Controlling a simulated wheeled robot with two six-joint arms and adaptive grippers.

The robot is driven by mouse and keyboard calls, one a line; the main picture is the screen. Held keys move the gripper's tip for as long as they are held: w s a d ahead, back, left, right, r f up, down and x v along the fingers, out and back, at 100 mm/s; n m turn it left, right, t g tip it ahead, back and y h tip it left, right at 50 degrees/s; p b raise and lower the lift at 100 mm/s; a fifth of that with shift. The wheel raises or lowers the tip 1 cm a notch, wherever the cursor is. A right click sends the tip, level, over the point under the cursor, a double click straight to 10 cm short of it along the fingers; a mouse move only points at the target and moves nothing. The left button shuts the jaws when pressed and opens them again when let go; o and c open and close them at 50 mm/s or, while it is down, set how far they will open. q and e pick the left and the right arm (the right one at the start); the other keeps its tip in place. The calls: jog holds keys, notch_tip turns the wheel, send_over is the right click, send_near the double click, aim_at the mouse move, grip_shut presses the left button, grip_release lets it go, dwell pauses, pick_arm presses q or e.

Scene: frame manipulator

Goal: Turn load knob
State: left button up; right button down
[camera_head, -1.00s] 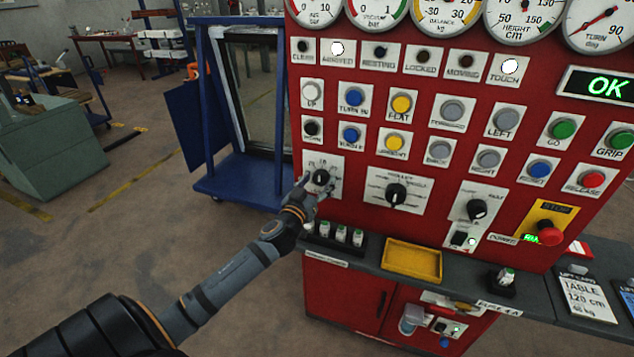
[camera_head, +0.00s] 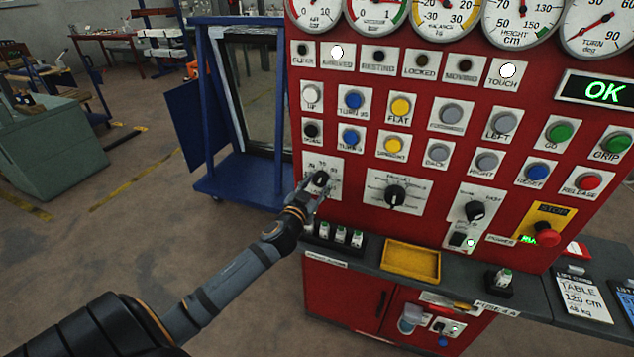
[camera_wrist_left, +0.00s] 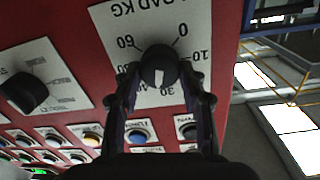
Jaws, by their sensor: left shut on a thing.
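The load knob (camera_head: 320,179) is a black round knob on a white scale plate at the lower left of the red panel. In the left wrist view the knob (camera_wrist_left: 159,62) sits on the plate marked "LOAD KG" (camera_wrist_left: 185,22), and its white mark points towards the 30. My left gripper (camera_head: 316,188) reaches the knob from the lower left. In the wrist view its two fingers (camera_wrist_left: 160,80) lie one on each side of the knob, shut on it. The fingers hide part of the plate. My right gripper is not in view.
Buttons and lamps cover the panel above, with gauges (camera_head: 448,15) on top. Another black knob (camera_head: 396,195) is to the right. A red stop button (camera_head: 547,233) is further right. A yellow tray (camera_head: 411,262) lies on the ledge below. A blue frame cart (camera_head: 240,178) stands left.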

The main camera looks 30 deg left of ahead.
pick_arm(q)
jog(key=m+p, duration=0.2)
jog(key=m, duration=0.4)
jog(key=shift+d+r, duration=0.1)
jog(key=shift+r, duration=0.05)
jog(key=m+p, duration=0.2)
jog(key=m, duration=0.2)
jog(key=shift+m+y, duration=0.3)
jog(key=shift+m, duration=0.4)
jog(key=o, duration=1.1)
jog(key=shift+d, duration=0.1)
jog(key=shift+o, duration=0.2)
jog(key=shift+f, duration=0.2)
